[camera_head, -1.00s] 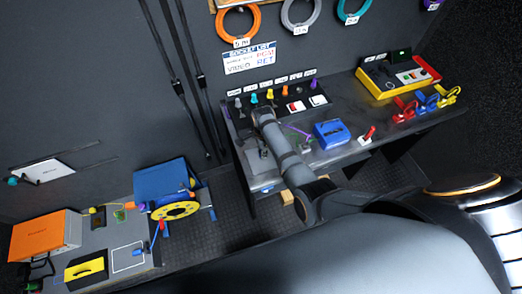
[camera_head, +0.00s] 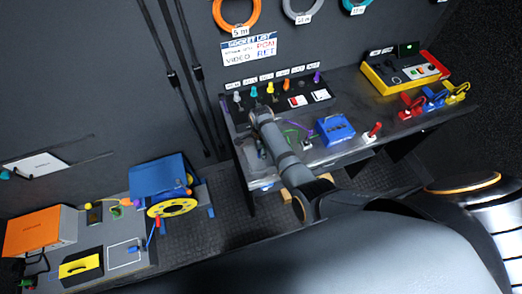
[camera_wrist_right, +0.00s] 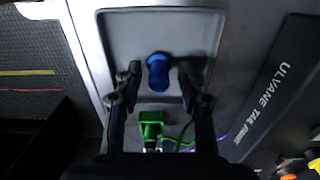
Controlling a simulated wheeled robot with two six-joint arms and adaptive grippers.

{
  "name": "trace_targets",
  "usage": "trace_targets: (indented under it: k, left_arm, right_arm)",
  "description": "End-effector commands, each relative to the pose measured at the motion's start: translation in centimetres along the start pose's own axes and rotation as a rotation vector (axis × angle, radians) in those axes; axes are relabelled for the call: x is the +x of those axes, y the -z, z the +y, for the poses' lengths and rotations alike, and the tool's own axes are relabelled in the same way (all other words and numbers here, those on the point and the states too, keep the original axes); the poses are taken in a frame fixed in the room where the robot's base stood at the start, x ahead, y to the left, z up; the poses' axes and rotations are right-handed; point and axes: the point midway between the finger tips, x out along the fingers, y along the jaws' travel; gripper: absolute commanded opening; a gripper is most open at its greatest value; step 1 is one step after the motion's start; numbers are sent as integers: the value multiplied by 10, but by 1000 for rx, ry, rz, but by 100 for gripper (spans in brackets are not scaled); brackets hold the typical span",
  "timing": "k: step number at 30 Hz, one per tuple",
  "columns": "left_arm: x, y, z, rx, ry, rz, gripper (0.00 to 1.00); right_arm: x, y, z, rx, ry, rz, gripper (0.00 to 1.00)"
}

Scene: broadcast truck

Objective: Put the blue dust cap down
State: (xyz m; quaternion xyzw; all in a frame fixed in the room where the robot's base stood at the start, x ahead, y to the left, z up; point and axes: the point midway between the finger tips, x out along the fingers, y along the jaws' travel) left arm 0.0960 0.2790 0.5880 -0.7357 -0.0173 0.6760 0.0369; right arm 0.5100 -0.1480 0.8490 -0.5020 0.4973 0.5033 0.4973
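The blue dust cap (camera_wrist_right: 158,70) sits in a shallow grey tray (camera_wrist_right: 118,35) in the right wrist view. My right gripper (camera_wrist_right: 159,73) is open, with one dark finger on each side of the cap. A gap shows between each fingertip and the cap. A green connector (camera_wrist_right: 152,122) with a green cable is nearer the wrist, between the fingers. In the head view my right arm (camera_head: 280,145) reaches over the left end of the workbench (camera_head: 350,148) and hides much of that spot. My left gripper is not in view.
A blue box (camera_head: 335,130) and a red-lever switch (camera_head: 371,133) stand right of the arm. A yellow case (camera_head: 385,82) and coloured clamps (camera_head: 435,98) are farther right. A lower bench at left holds an orange case (camera_head: 40,230) and a cable reel (camera_head: 172,207).

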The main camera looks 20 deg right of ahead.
Motion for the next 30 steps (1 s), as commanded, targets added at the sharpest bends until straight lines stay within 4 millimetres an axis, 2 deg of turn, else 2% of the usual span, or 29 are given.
trace_targets:
  k: [5, 7, 11, 16, 17, 18, 24, 30]
  left_arm:
    - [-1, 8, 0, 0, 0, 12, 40]
    - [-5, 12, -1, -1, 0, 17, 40]
    - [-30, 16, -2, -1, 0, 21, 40]
    - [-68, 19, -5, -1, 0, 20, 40]
    - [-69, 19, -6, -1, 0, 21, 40]
    - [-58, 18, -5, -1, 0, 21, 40]
    - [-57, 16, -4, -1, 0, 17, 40]
    - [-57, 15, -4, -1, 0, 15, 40]
  right_arm:
    - [-1, 0, 0, 0, 0, 0, 40]
    - [-8, 0, 0, 0, 2, 0, 40]
    - [-32, 0, 0, 0, 1, 0, 40]
    - [-76, 0, 0, 0, 1, 0, 40]
    - [-80, 0, 0, 0, 1, 0, 40]
    - [-81, 0, -1, 0, 4, -1, 40]
    - [-115, 0, -1, 0, 2, 0, 40]
    - [-125, 0, 0, -1, 0, 0, 40]
